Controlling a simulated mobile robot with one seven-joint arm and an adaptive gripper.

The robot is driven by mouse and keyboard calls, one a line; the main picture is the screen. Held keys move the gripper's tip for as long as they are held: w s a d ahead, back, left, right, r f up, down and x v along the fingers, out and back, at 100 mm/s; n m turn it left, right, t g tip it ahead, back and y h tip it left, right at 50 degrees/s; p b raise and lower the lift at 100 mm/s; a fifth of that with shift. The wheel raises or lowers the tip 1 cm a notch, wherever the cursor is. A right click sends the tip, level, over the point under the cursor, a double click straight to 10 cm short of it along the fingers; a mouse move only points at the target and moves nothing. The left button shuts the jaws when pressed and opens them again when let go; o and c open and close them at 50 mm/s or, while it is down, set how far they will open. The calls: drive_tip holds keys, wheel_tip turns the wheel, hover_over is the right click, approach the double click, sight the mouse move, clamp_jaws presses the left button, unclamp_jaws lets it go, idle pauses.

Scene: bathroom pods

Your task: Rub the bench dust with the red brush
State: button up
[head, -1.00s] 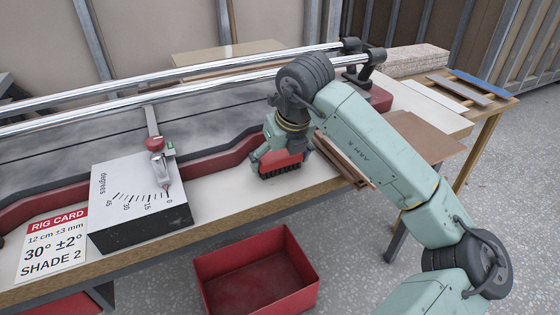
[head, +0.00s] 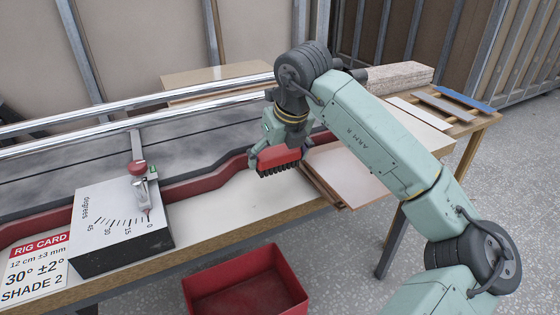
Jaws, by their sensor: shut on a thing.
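My gripper (head: 279,146) is shut on the red brush (head: 281,158), near the middle of the view. The brush has a red body and a row of black bristles pointing down. It appears held above the right part of the pale bench top (head: 225,205), in front of the red rig frame (head: 190,186). I cannot tell whether the bristles touch anything. Pale dusty smears (head: 75,172) show on the dark grey bed behind the frame. No distinct dust patch is clear on the bench top, and my gripper and the brush hide part of it.
Two shiny rails (head: 150,108) run across the rig. A degree-scale block (head: 122,228) and a rig card (head: 36,268) stand at the left. Stacked brown boards (head: 345,172) lie right of the brush. A red bin (head: 245,283) is below the front edge.

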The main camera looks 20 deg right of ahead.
drive_tip(key=shift+r+p, duration=0.55)
drive_tip(key=shift+r, duration=0.85)
